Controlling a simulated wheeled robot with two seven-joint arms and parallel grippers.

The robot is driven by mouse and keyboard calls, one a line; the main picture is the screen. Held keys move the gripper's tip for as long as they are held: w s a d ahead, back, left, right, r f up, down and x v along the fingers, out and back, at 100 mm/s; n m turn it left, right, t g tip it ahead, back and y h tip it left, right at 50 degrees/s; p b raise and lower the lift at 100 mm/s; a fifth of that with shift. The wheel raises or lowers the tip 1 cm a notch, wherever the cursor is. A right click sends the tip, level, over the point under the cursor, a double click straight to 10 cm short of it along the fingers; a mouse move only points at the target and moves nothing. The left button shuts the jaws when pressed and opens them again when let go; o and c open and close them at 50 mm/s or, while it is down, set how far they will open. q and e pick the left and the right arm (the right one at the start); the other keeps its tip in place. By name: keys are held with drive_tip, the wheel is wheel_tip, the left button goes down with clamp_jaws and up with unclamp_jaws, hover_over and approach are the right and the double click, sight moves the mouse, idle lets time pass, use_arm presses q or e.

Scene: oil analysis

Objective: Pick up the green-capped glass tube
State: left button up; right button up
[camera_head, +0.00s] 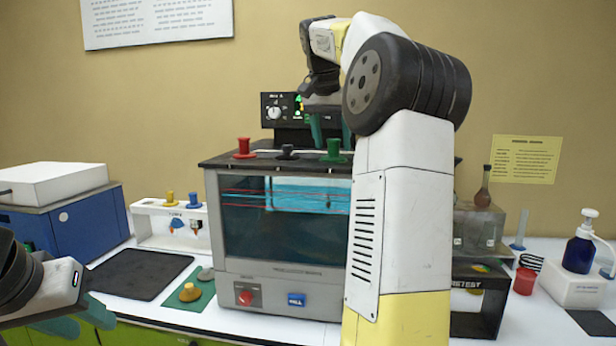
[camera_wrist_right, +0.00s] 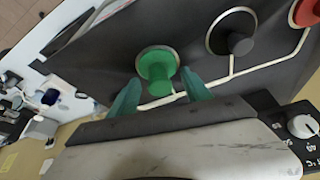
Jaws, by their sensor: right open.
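The green-capped glass tube (camera_head: 334,150) sits in the top of the grey bath with the blue-lit window; only its cap stands out above the dark lid. In the right wrist view the round green cap (camera_wrist_right: 158,70) lies just beyond my fingertips. My right gripper (camera_head: 329,128) is open and empty above the cap, pointing down; its teal fingers (camera_wrist_right: 161,92) flank the cap's near side with a gap. The tube's body is hidden under the lid in the wrist view. My left gripper (camera_head: 84,319) is at the lower left, its teal fingers apart and empty, far from the tube.
A red cap (camera_head: 243,147) and a black cap (camera_head: 287,152) stand in the same lid (camera_head: 220,160), left of the green one. A control box (camera_head: 279,108) rises behind them. A white rack (camera_head: 147,226) and dark mat (camera_head: 138,273) lie left; a blue bottle (camera_head: 579,252) stands right.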

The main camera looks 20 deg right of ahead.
drive_tip(key=shift+w+d+f, duration=0.1)
drive_tip(key=shift+d+f, duration=0.05)
drive_tip(key=shift+f, duration=0.3)
clamp_jaws()
idle(1.1)
